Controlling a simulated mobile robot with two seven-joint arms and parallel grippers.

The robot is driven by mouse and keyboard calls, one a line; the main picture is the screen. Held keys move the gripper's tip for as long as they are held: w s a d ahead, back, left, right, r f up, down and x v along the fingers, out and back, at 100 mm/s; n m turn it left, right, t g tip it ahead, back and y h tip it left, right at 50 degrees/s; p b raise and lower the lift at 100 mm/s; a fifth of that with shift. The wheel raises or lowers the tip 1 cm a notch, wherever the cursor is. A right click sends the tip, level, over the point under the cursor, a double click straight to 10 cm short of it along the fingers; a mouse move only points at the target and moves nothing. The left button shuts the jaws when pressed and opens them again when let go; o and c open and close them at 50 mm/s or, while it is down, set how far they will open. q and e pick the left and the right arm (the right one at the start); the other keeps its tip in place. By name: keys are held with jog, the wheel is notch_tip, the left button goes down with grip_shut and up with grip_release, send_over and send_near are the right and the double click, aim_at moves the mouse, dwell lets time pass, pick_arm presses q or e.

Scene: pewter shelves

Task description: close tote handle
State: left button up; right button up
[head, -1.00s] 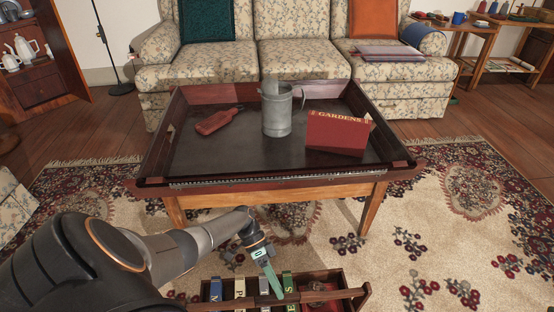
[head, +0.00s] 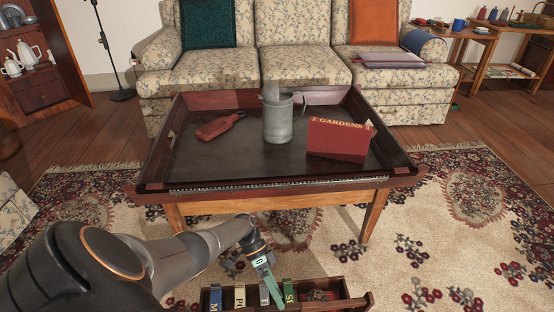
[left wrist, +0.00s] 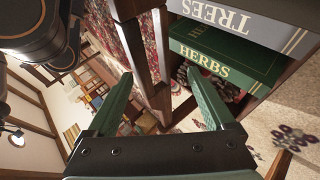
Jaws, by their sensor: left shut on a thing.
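A wooden tote holding several upright books stands on the rug at the bottom of the head view. Its handle bar (head: 358,302) runs along the bottom edge of that view, its left part cut off or hidden. My left gripper (head: 276,298) reaches down over the tote, with green fingers at the handle. My right gripper is not seen.
A low table (head: 220,187) stands just behind the tote, bearing a metal pitcher (head: 278,120), a red GARDENS box (head: 338,139) and a red flat object (head: 218,126). A floral sofa (head: 300,65) is beyond. The patterned rug (head: 430,245) is open at right.

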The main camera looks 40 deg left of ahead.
pick_arm(q)
jog(key=shift+s+a+f, duration=0.15)
jog(key=shift+a+f, duration=0.2)
jog(key=shift+c, duration=0.5)
jog(key=v, duration=0.7)
jog(key=shift+r+p, duration=0.3)
jog(key=shift+r, duration=0.3)
jog(key=shift+w, duration=0.2)
